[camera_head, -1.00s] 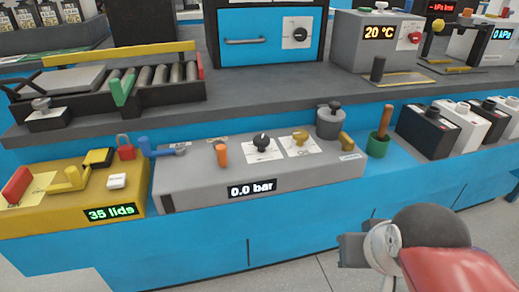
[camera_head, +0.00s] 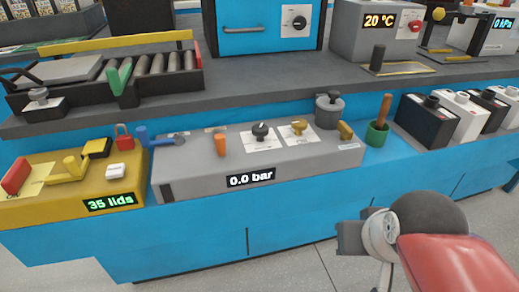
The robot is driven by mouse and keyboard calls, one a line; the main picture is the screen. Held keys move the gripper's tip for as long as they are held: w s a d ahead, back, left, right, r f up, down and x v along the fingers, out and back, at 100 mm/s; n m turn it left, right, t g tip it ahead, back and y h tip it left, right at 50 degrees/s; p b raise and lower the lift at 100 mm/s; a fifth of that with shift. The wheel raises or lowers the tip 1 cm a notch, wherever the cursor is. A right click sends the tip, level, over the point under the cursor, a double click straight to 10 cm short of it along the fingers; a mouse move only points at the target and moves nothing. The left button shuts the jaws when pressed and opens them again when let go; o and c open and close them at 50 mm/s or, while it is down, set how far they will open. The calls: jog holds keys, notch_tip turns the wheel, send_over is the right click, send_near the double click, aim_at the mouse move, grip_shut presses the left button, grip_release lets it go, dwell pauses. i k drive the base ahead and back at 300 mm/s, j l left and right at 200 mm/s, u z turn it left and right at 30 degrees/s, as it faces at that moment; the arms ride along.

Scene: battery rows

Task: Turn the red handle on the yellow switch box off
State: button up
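The yellow switch box (camera_head: 62,208) sits at the left end of the blue bench's lower ledge. The red handle (camera_head: 16,175) is at the box's left end, tilted, beside a pale label. The box also has a yellow lever (camera_head: 72,168), a black-topped yellow block (camera_head: 96,148), a white button block (camera_head: 120,171) and a display reading "35 lids". My arm with its red link shows at the lower right, well apart from the box. My gripper (camera_head: 352,238) seems to be the dark part at its left end; its fingers cannot be made out.
A grey panel (camera_head: 300,167) reading "0.0 bar" stands right of the yellow box. A green pot (camera_head: 377,134) and several batteries (camera_head: 425,128) are farther right. Floor in front is clear.

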aim_at(11, 183)
jog(key=u, duration=2.1)
